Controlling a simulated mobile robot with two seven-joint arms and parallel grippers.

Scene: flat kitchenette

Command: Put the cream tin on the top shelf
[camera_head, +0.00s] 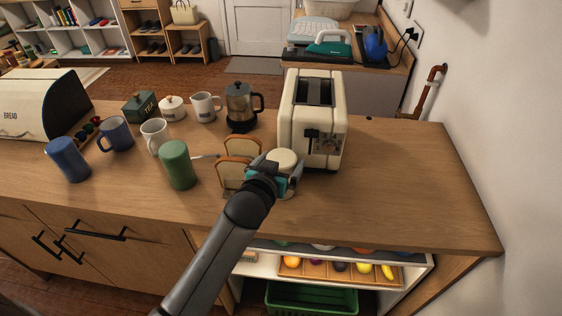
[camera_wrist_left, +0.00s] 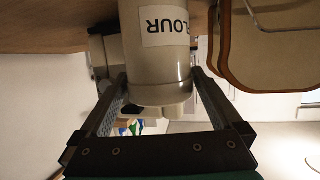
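The cream tin (camera_head: 283,160) has a rounded lid and is at the front of the wooden counter, by the toaster. In the left wrist view the tin (camera_wrist_left: 157,65) appears upside down with a FLOUR label. My left gripper (camera_head: 274,178) has one finger on each side of it; in the wrist view both fingertips lie against its sides with no clear gap. Its base is hidden, so I cannot tell whether it touches the counter. Below the counter is an open shelf unit (camera_head: 420,272); its upper level is mostly hidden under the counter edge. My right gripper is not in view.
A cream toaster (camera_head: 300,150) stands just behind the tin. A toast rack (camera_head: 232,172) is close on the left, then a green canister (camera_head: 177,166) and mugs. The counter right of the toaster is clear. A fruit tray (camera_head: 318,273) and green crate (camera_head: 310,299) sit lower.

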